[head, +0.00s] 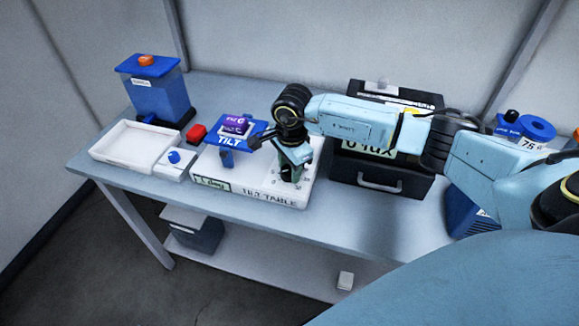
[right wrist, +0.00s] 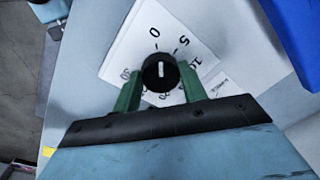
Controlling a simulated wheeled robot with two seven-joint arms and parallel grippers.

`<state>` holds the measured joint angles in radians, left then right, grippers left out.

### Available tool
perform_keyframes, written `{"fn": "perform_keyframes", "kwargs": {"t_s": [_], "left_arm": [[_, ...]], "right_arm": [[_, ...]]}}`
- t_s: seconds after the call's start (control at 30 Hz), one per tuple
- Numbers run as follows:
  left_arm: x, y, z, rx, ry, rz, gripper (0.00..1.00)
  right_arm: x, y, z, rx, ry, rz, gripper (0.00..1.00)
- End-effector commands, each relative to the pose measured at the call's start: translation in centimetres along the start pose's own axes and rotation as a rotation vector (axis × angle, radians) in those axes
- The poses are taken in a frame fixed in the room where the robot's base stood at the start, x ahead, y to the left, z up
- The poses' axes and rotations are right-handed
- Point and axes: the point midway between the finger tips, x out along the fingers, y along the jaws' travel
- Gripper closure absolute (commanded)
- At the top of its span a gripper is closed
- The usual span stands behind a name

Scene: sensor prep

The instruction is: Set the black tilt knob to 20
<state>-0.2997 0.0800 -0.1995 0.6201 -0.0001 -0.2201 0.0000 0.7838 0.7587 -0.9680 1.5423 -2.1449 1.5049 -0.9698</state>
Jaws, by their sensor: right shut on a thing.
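The black tilt knob (right wrist: 160,73) shows in the right wrist view with a short white mark on its top. It sits on a white dial face (right wrist: 140,45) with printed numbers; 0, 5 and 10 are readable, and others are partly hidden. My right gripper (right wrist: 160,82) has its green fingers on both sides of the knob, shut on it. In the head view my right gripper (head: 291,172) points down at the front right of the white tilt table (head: 245,198) and hides the knob. The small green display (head: 212,184) is too blurred to read surely. My left gripper is not in view.
A blue platform labelled TILT (head: 228,140) stands behind the gripper on the tilt table. A white tray (head: 130,146), a red button (head: 196,133) and a blue-lidded container (head: 158,90) are to the left. A black case (head: 381,182) stands close on the right.

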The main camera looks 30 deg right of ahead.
Motion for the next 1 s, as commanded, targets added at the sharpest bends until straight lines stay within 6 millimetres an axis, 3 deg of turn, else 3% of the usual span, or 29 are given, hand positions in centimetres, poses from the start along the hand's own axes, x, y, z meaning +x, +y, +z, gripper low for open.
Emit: {"fn": "perform_keyframes", "kwargs": {"t_s": [1.0], "left_arm": [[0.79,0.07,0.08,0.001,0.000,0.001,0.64]], "right_arm": [[-0.11,-0.30,0.05,0.927,0.057,-0.003,0.81]]}}
